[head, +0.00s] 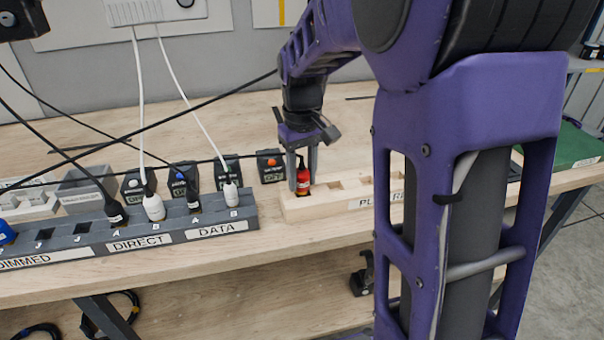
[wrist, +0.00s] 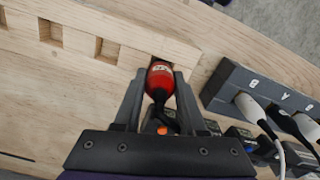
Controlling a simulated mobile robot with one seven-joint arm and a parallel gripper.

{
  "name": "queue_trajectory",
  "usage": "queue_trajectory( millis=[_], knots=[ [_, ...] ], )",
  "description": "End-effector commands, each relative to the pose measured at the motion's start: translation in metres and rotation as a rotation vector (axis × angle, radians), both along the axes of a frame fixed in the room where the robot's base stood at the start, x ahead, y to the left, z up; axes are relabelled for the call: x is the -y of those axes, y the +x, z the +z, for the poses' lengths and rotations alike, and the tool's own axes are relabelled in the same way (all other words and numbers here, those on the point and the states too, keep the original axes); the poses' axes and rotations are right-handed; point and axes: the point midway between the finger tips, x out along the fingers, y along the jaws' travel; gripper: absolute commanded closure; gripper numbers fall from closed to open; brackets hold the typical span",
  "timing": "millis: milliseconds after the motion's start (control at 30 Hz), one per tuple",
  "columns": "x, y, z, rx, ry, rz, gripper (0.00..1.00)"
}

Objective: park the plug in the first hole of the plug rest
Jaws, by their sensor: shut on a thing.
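The red plug (head: 303,180) is upright between the fingers of my gripper (head: 302,172) at the left end of the plug rest (head: 330,203). In the wrist view my gripper (wrist: 160,95) is shut on the red plug (wrist: 159,77). The plug's lower end is at the end hole of the wooden plug rest (wrist: 75,45); how deep it sits I cannot tell. Other square holes of the rest show empty beside it. My arm hides the right part of the rest in the head view.
Left of the rest stands a grey socket strip (head: 130,236) marked DIMMED, DIRECT and DATA, with white and black plugs in it. Small switch boxes (head: 270,166) stand behind. Black and white cables cross above the bench. The bench front is clear.

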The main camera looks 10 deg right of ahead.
Motion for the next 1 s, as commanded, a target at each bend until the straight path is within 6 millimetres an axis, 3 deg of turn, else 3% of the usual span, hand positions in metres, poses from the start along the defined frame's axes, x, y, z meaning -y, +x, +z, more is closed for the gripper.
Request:
queue_trajectory(
  millis=[467, 500, 667, 1000],
  knots=[
    [0.0000, 0.0000, -0.0055, 0.000, 0.000, 0.000, 1.00],
    [0.0000, 0.0000, -0.0055, 0.000, 0.000, 0.000, 0.56],
    [0.0000, 0.0001, -0.0055, 0.000, 0.000, 0.000, 0.27],
    [0.0000, 0.0002, -0.0036, 0.001, 0.000, 0.000, 0.25]
  ],
)
